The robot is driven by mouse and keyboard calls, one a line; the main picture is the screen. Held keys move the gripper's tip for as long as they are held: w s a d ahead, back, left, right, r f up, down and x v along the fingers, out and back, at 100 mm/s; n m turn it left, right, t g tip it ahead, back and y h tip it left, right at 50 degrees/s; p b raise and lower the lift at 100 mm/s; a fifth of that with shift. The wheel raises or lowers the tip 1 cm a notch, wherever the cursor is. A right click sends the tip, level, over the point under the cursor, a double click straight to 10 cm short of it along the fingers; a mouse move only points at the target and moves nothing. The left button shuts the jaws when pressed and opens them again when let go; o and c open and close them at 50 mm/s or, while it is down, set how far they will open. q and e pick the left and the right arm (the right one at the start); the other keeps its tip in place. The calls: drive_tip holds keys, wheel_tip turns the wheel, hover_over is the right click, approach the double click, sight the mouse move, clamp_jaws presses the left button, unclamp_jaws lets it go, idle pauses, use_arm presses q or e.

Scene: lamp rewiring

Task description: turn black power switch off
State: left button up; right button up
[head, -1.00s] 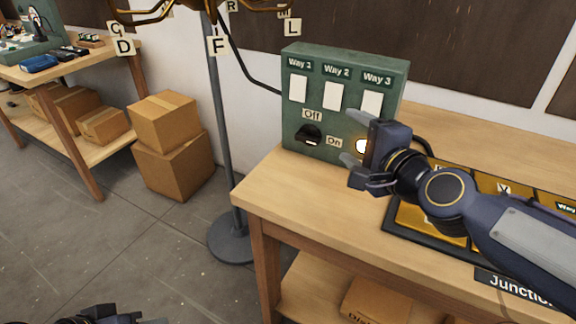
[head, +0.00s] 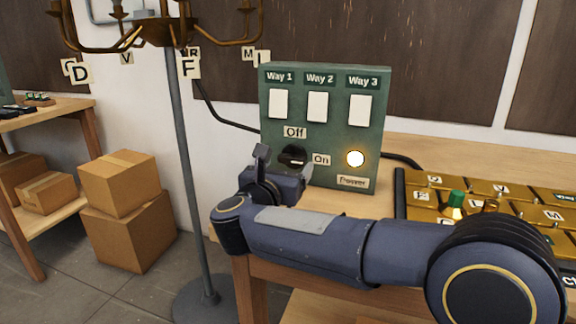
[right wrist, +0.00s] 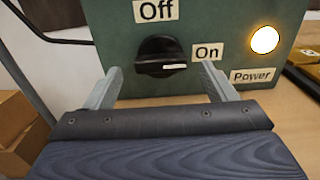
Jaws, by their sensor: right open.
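The black power switch (head: 292,156) is a rotary knob on the front of the green switch box (head: 323,133). In the right wrist view the knob (right wrist: 161,56) has its white mark pointing right, toward the On label (right wrist: 208,52). The Off label (right wrist: 156,10) is above it. The round power light (right wrist: 264,40) glows. My right gripper (head: 279,158) is in front of the box. In the right wrist view its fingers (right wrist: 160,88) are open, one on each side below the knob, with nothing between them. They look apart from the knob. My left gripper is out of view.
A brass lamp (head: 165,28) on a grey stand (head: 190,180) is left of the box. A tray of gold lettered blocks (head: 480,195) lies on the wooden table at right. Cardboard boxes (head: 127,220) stand on the floor at left. A black cable runs behind the box.

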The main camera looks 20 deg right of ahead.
sight(292, 159)
drive_tip(key=shift+x, duration=1.35)
drive_tip(key=c, duration=1)
